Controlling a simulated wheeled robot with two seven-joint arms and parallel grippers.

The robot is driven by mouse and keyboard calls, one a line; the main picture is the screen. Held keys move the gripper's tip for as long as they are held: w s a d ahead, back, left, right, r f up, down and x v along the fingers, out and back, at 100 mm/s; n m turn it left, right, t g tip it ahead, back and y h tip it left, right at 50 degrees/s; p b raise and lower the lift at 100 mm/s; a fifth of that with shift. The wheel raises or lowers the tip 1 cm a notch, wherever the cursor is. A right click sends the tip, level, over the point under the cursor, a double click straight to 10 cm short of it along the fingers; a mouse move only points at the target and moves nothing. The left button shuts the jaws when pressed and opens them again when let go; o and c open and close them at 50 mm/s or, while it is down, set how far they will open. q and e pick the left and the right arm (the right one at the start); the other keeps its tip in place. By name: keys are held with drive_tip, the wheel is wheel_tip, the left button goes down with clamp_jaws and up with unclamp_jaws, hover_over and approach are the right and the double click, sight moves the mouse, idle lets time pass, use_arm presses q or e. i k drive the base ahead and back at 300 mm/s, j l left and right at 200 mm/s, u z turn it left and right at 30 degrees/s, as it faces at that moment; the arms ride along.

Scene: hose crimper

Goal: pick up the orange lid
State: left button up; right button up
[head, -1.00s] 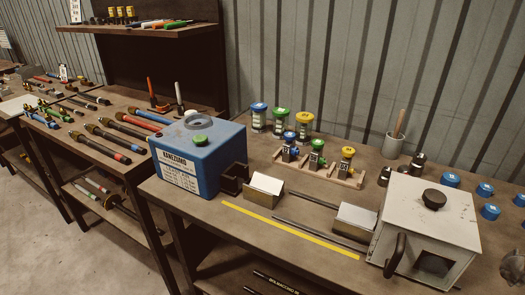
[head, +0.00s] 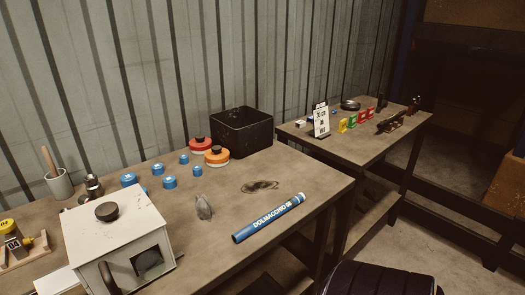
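The orange lid (head: 217,155) lies on the workbench in the head view, in front of the black bin. It is round with a dark centre. A similar red lid (head: 201,145) sits just behind and to the left of it, close by. Neither of my grippers shows in the view.
A black bin (head: 241,132) stands behind the orange lid. Several blue caps (head: 169,182) lie to its left. A white box (head: 118,238) with a black knob is at front left. A blue tube (head: 268,218) lies near the front edge. A second table (head: 392,128) is at right.

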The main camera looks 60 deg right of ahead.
sight(215, 155)
drive_tip(key=z, duration=1.5)
drive_tip(key=k+l+u, duration=0.15)
drive_tip(key=i+l, duration=0.05)
drive_tip(key=l, duration=0.05)
